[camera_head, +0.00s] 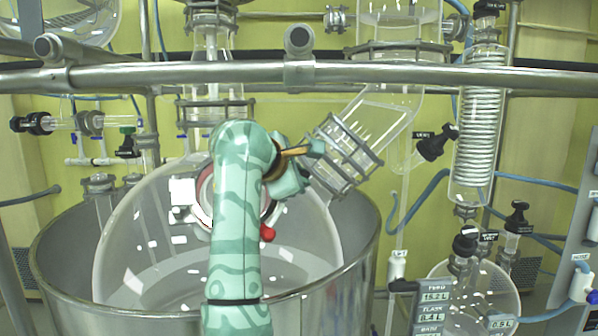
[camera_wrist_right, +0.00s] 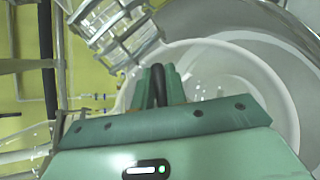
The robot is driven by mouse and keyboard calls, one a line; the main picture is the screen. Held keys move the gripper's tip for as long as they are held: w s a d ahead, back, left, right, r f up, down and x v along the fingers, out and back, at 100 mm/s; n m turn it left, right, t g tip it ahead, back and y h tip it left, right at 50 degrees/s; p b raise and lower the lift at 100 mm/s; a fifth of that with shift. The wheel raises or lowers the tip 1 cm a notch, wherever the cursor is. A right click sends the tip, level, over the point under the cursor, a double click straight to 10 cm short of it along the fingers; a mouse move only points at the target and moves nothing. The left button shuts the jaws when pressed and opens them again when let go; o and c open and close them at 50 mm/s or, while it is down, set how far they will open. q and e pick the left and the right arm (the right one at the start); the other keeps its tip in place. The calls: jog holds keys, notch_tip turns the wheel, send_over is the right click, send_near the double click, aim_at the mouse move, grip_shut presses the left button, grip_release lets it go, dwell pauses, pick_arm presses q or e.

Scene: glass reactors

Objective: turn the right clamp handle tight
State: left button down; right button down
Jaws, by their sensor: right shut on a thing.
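My right gripper (camera_head: 293,176) is at the upper right of the big glass flask (camera_head: 125,240), just left of the slanted glass neck piece (camera_head: 345,155). In the right wrist view its two teal fingers (camera_wrist_right: 158,88) are shut on a dark bar, the clamp handle (camera_wrist_right: 158,82). In the head view my arm and gripper hide most of the clamp and its handle. A white and red collar (camera_head: 204,195) shows partly behind my arm. A small red knob (camera_head: 267,234) sticks out to the right of my arm. My left gripper is not in view.
The flask sits in a wide metal vessel (camera_head: 52,262). A thick horizontal rail (camera_head: 400,71) crosses in front at the top. A coiled glass condenser (camera_head: 478,130), a round flask (camera_head: 495,290) and a display box (camera_head: 433,298) stand at the right.

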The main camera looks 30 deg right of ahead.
jog(key=shift+f+m+g+y, duration=0.3)
jog(key=shift+m+g, duration=0.1)
jog(key=shift+m, duration=0.2)
jog(key=c, duration=1.5)
grip_release()
jog(key=shift+o, duration=0.3)
jog(key=shift+w, duration=0.1)
jog(key=shift+a+r, duration=0.1)
jog(key=shift+r, duration=0.1)
jog(key=shift+s+a+r, duration=0.2)
jog(key=shift+s+a, duration=0.05)
jog(key=v, duration=1.5)
jog(key=shift+a+p, duration=0.25)
jog(key=shift+p, duration=0.1)
jog(key=shift+f, duration=0.2)
